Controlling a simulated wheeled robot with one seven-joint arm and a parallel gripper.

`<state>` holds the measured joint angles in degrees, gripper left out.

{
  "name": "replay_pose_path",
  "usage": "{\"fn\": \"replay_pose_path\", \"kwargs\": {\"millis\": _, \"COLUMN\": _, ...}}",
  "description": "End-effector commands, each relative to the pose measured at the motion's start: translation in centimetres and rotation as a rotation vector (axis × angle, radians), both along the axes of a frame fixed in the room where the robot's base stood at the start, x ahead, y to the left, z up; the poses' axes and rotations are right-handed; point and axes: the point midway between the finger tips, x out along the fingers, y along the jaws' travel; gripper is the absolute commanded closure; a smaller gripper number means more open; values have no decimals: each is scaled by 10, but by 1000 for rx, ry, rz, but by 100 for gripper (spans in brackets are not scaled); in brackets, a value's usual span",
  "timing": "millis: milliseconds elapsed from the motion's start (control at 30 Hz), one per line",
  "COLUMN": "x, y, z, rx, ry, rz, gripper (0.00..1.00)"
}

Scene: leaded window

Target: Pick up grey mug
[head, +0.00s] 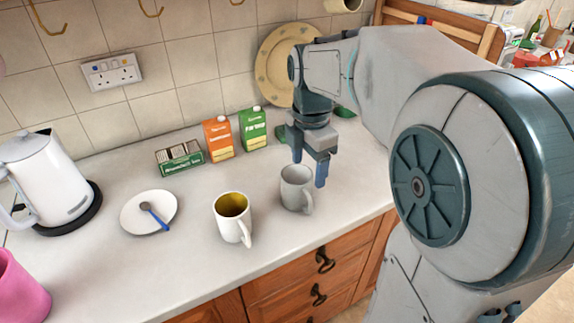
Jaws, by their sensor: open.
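The grey mug (296,190) stands upright on the white countertop near its front edge, with its handle toward the front right. My gripper (309,172) points down over the mug, its two fingers apart and open. One finger shows at the mug's far left rim and the other at its right side. I cannot tell whether either finger touches the mug or is inside its rim. Nothing is lifted.
A white mug (231,222) with a yellow inside stands just left of the grey mug. A saucer (133,213) with a blue-handled spoon, a white kettle (45,180), and orange (218,140) and green (253,130) cartons share the counter. A plate (272,70) leans behind.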

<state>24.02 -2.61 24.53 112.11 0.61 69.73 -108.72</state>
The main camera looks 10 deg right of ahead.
Motion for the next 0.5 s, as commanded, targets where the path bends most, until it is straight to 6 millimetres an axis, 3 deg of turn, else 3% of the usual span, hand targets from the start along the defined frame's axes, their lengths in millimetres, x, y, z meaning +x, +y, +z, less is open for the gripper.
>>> {"fn": "replay_pose_path", "kwargs": {"millis": 167, "x": 6, "y": -1, "z": -4, "rx": 9, "ry": 12, "rz": 94, "gripper": 32}}
{"fn": "replay_pose_path", "kwargs": {"millis": 500, "x": 6, "y": -1, "z": -65, "rx": 10, "ry": 14, "rz": 100, "gripper": 32}}
